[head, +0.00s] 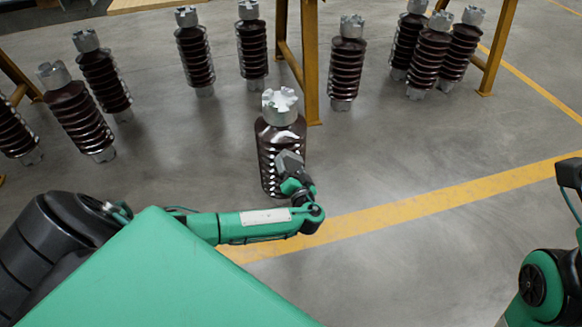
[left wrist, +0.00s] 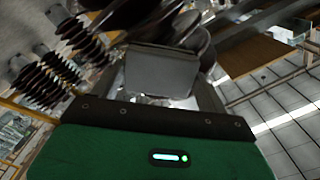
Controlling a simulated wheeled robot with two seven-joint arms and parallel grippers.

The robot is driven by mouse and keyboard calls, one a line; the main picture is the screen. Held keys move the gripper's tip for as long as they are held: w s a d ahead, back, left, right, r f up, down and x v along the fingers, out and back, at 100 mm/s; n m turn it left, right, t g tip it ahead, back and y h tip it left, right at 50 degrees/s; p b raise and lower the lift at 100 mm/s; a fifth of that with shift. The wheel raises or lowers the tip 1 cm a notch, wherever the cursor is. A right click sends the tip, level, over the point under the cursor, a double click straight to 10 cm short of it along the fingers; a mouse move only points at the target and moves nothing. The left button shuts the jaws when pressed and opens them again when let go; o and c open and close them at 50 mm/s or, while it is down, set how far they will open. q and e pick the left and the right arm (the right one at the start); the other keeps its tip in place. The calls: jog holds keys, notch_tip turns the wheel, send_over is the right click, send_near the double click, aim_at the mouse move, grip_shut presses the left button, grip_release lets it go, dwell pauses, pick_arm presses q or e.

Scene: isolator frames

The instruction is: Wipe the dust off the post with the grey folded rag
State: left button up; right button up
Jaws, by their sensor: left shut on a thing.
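The post (head: 268,150) is a dark brown ribbed insulator with a silver metal cap, standing upright on the floor in the middle of the head view. My left gripper (head: 294,180) is at the right side of its ribs on the near side, hiding part of them. It is shut on the grey folded rag (head: 288,161), which overlaps the post in the picture; I cannot tell whether they touch. In the left wrist view the rag (left wrist: 161,72) is a flat grey block in front of the green gripper body. No dust can be made out at this size.
Several similar insulators (head: 195,55) stand behind, left and right of the post. Yellow frame legs (head: 310,65) stand close behind it. A yellow line (head: 430,205) crosses the grey floor. Floor to the right of the post is clear. My right arm is at the right edge.

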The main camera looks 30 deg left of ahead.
pick_arm(q)
jog(key=shift+s+f+b, duration=0.1)
jog(key=shift+f+b, duration=0.6)
jog(key=shift+f, duration=0.35)
jog(key=shift+a+r+p, duration=0.15)
jog(key=shift+r+p, duration=2.35)
jog(key=shift+r, duration=1.25)
jog(key=shift+f+b, duration=0.7)
jog(key=shift+b, duration=0.05)
notch_tip(320, 180, down, 6)
jog(key=b, duration=0.5)
jog(key=shift+f+b, duration=0.1)
jog(key=shift+b, duration=0.55)
jog(key=shift+r+p, duration=1.4)
jog(key=shift+r, duration=0.9)
jog(key=shift+r+p, duration=1)
jog(key=shift+r, duration=0.55)
